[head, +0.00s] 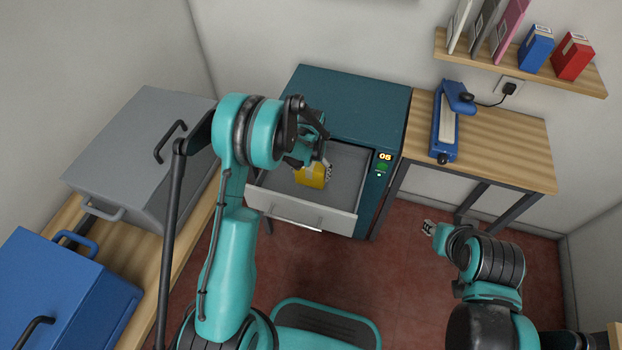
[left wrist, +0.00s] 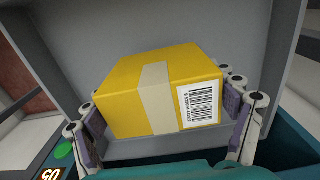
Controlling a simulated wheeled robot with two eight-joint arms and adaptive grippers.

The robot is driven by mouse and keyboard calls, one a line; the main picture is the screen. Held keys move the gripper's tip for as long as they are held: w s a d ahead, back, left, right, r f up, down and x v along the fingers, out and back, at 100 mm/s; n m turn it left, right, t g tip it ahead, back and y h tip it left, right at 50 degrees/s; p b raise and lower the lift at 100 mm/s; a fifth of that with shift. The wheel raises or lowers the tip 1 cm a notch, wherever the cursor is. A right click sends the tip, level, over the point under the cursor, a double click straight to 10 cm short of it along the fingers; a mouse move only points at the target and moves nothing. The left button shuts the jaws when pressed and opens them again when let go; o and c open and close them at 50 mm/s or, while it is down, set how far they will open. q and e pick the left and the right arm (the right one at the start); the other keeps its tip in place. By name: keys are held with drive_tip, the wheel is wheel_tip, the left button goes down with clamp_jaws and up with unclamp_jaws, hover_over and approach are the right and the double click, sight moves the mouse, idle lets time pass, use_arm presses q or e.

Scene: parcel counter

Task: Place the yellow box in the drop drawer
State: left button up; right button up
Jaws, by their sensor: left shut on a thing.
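The yellow box (head: 311,176) is in the open drop drawer (head: 302,213) of the teal cabinet in the head view. My left gripper (head: 308,160) is shut on it. In the left wrist view the yellow box (left wrist: 155,95), with a beige tape strip and a barcode label, sits between the fingers of my left gripper (left wrist: 168,122). The grey inside of the drawer (left wrist: 235,30) surrounds it there. I cannot tell whether the box touches the drawer floor. My right gripper (head: 428,228) is apart from the drawer, at the right above the floor; its jaws are too small to read.
The teal cabinet (head: 350,98) has a lit panel (head: 384,157) beside the drawer. A blue device (head: 446,120) stands on the wooden table (head: 510,150) at right. Grey (head: 130,150) and blue (head: 60,290) bins stand at left. A shelf (head: 520,66) holds books and small boxes.

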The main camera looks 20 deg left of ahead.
sight(311, 178)
use_arm(q)
drive_tip(key=shift+f+b, duration=0.5)
drive_tip(key=shift+f, duration=1.05)
drive_tip(key=o, duration=1.2)
drive_tip(key=shift+f, duration=0.15)
